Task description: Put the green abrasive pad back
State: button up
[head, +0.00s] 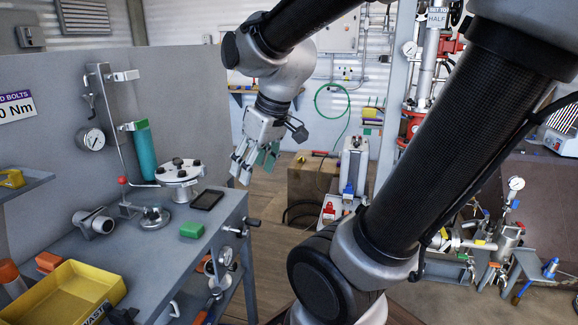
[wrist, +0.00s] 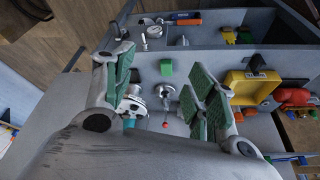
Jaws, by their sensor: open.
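The green abrasive pad (head: 192,229) is a small green block lying on the grey bench (head: 168,255) near its right edge. In the wrist view the pad (wrist: 166,68) shows in the gap between my fingers, farther off on the bench. My gripper (head: 252,160) is open and empty, raised above and beyond the bench's right side, apart from the pad. Its green-faced fingers also show large in the wrist view (wrist: 165,88). The place where the pad belongs cannot be told from these views.
A yellow waste tray (head: 112,281) stands at the bench's front left. A dark flat device (head: 207,200), a white flanged valve (head: 180,172) and a red-knobbed lever (head: 123,181) stand near the pad. A handle (head: 250,222) sticks out from the bench's right side.

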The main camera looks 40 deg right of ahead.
jog(key=s+d+r+m+h, duration=0.1)
jog(key=s+d, duration=0.3)
jog(key=s, duration=0.4)
jog(key=shift+s+r+m, duration=0.15)
jog(key=shift+r+m, duration=0.2)
jog(key=shift+m, duration=0.55)
